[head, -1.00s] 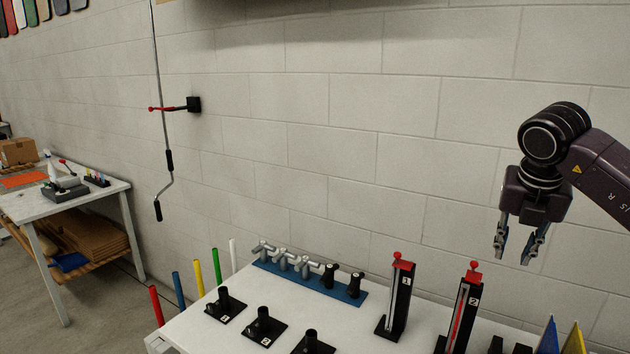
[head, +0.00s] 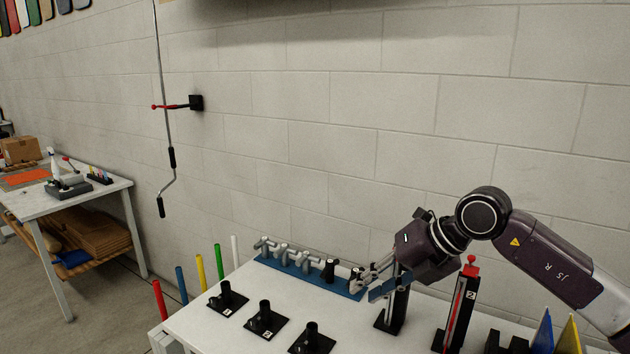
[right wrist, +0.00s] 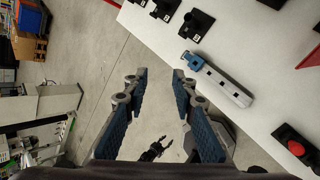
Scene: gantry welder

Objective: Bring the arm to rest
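My right gripper (head: 366,286) is in front of the table's back part in the head view, pointing left. It overlaps the right end of the blue rack (head: 308,273) and the top of the first black stand (head: 393,312). In the right wrist view its two blue-padded fingers (right wrist: 157,82) are wide apart with nothing between them, and bare floor shows beyond. My left gripper is not in the head view. A small dark forked shape low in the right wrist view may be it, but its state is unclear.
The white table (head: 215,325) holds several black fixtures (head: 265,320), a second stand with a red top (head: 461,308), and blue and yellow plates (head: 567,338). Coloured rods (head: 201,272) stand at its left. A crank rod (head: 170,160) hangs by the wall.

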